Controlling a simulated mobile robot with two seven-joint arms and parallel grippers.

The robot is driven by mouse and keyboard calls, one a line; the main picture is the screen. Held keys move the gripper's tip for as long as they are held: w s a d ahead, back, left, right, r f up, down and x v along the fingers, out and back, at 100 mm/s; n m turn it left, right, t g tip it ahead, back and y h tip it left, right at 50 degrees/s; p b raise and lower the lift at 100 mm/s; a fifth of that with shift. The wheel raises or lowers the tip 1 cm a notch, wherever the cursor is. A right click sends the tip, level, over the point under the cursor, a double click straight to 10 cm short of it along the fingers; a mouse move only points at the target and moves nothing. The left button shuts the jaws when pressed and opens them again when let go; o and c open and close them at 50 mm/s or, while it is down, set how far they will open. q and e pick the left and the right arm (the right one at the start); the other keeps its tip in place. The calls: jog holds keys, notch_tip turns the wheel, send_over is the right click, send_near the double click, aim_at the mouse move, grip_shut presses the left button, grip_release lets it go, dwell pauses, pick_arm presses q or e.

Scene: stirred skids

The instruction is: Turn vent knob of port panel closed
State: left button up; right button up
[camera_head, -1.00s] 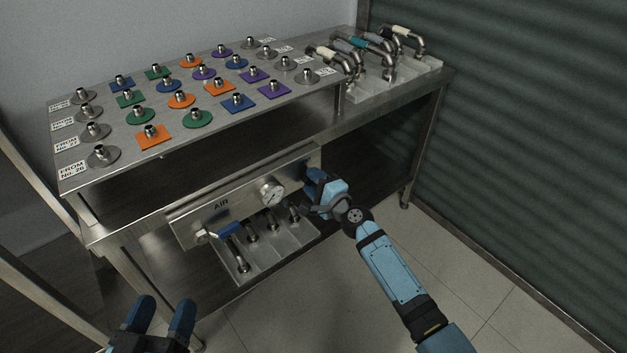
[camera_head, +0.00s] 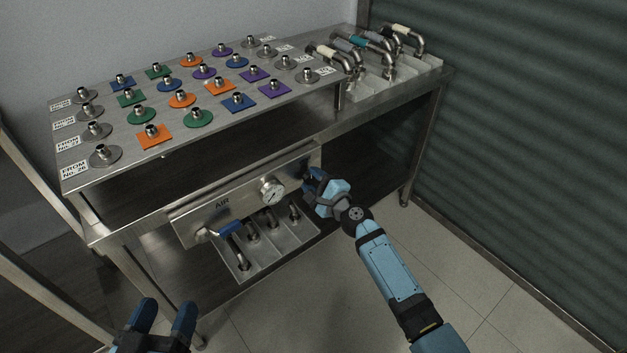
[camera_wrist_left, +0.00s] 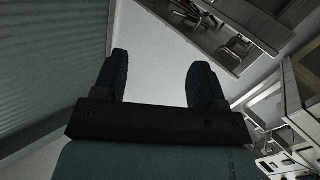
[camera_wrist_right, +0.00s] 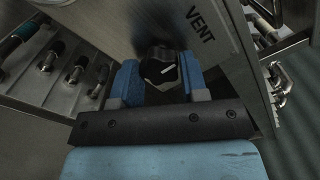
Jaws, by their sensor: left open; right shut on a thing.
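The steel port panel (camera_head: 190,228) with AIR lettering hangs at the front of the bench. The black vent knob (camera_wrist_right: 160,68) with a white pointer line shows in the right wrist view, beside the VENT label (camera_wrist_right: 201,24) on the panel. My right gripper (camera_wrist_right: 159,80) is shut on the knob, one blue finger on each side. In the head view my right gripper (camera_head: 318,182) is at the panel's right end and hides the knob. My left gripper (camera_head: 160,318) is open and empty at the lower left, away from the bench; its fingers also show in the left wrist view (camera_wrist_left: 157,80).
A round gauge (camera_head: 272,191) and a blue-handled valve (camera_head: 230,228) sit on the panel. A tray with pipe fittings (camera_head: 262,262) is below it. The bench top (camera_head: 215,135) holds several coloured ports.

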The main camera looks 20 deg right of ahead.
jog(key=o, duration=0.9)
jog(key=shift+s, duration=0.1)
pick_arm(q)
jog(key=shift+r, duration=0.1)
pick_arm(e)
jog(key=v, duration=1.3)
jog(key=shift+s+d, duration=0.1)
jog(key=shift+s, duration=0.2)
